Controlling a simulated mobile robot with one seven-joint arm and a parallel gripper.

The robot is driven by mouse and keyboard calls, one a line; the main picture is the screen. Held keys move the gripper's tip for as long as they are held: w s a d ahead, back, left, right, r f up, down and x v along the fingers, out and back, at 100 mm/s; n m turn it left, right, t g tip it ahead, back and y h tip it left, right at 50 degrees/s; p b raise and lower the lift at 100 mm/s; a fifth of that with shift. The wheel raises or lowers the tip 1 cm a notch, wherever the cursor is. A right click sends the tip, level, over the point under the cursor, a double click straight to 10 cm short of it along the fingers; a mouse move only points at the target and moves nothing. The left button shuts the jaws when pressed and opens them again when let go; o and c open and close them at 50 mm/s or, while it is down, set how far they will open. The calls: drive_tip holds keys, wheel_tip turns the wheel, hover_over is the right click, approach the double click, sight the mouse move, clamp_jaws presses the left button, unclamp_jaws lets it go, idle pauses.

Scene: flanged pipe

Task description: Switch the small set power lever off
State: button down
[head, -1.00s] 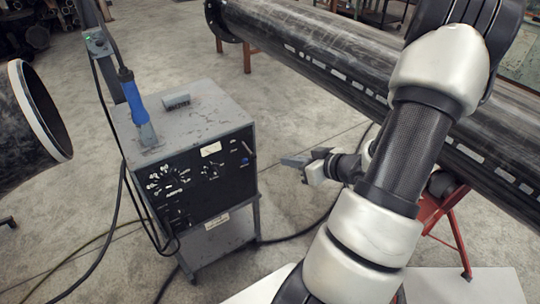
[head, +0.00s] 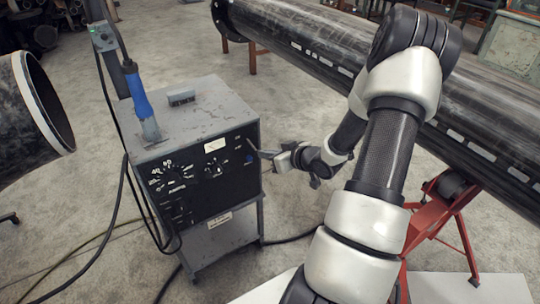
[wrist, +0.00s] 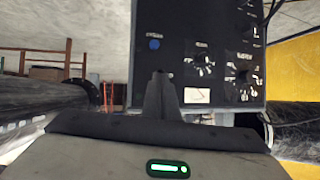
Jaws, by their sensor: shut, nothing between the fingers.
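The small power set (head: 195,112) is a worn grey box on a stand with a black front panel. Its small power lever (head: 252,144) is at the panel's upper right corner, a thin slanted stub beside my gripper's tip. My gripper (head: 266,154) is shut and empty, its fingertips at the panel's right edge, very close to the lever; I cannot tell whether they touch. In the wrist view the closed fingers (wrist: 160,78) stand in front of the panel (wrist: 180,60) and largely hide the lever.
A blue knob (head: 249,158) and several dials (head: 170,175) are on the panel. A blue-handled torch (head: 138,98) with cables stands on the left of the box top. A large dark pipe (head: 320,50) on a red stand (head: 440,215) lies behind and right.

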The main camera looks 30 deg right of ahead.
wheel_tip(320, 180, down, 4)
drive_tip(key=t+b, duration=0.2)
drive_tip(key=b, duration=0.5)
drive_tip(key=shift+w+t, duration=0.1)
drive_tip(key=shift+t, duration=0.2)
drive_tip(key=shift+r, duration=0.1)
